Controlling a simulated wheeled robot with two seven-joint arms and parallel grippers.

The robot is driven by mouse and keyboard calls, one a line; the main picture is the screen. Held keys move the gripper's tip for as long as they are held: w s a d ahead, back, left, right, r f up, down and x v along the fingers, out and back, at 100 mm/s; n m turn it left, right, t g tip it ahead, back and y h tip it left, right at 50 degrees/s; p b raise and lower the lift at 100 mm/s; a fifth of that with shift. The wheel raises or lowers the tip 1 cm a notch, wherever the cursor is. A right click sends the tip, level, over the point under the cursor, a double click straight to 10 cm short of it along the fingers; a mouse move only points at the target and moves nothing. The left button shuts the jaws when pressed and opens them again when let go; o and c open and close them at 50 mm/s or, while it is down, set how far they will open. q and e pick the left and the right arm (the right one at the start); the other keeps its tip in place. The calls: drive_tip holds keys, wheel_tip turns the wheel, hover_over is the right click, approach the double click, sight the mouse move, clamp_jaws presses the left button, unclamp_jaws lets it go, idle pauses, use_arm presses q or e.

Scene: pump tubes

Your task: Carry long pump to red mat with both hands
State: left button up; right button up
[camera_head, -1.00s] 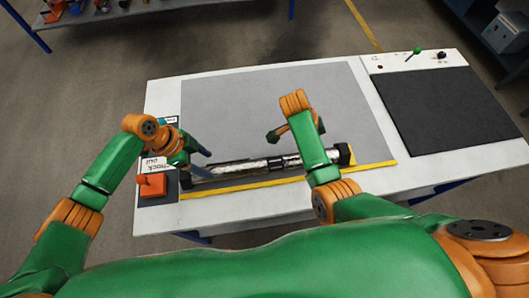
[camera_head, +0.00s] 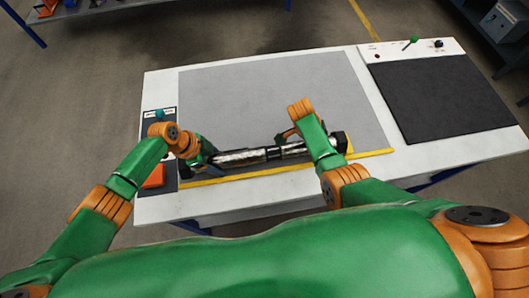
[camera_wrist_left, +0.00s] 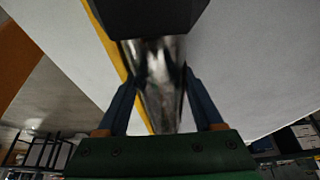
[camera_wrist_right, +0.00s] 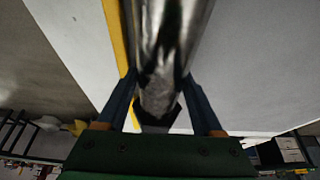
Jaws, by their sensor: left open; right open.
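The long pump (camera_head: 240,157) is a shiny metal tube with dark ends, lying crosswise near the front yellow edge of a grey mat (camera_head: 265,95). My left gripper (camera_wrist_left: 158,75) is open, its blue fingers on either side of the tube near the pump's left end. My right gripper (camera_wrist_right: 160,80) is open, its fingers on either side of the tube toward the right end. In the head view my right forearm hides part of the pump and most of the right gripper. Contact between fingers and tube is unclear. I see no red mat.
A black mat (camera_head: 440,95) lies clear on the right of the white table (camera_head: 365,185). Behind it are a green-topped lever (camera_head: 413,41) and a dark knob (camera_head: 438,43). A dark panel with an orange-red block (camera_head: 154,177) is at the left.

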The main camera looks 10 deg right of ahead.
use_arm(q)
drive_tip(key=shift+c, duration=0.2)
use_arm(e)
drive_tip(key=shift+c, duration=0.2)
use_arm(q)
clamp_jaws()
use_arm(e)
clamp_jaws()
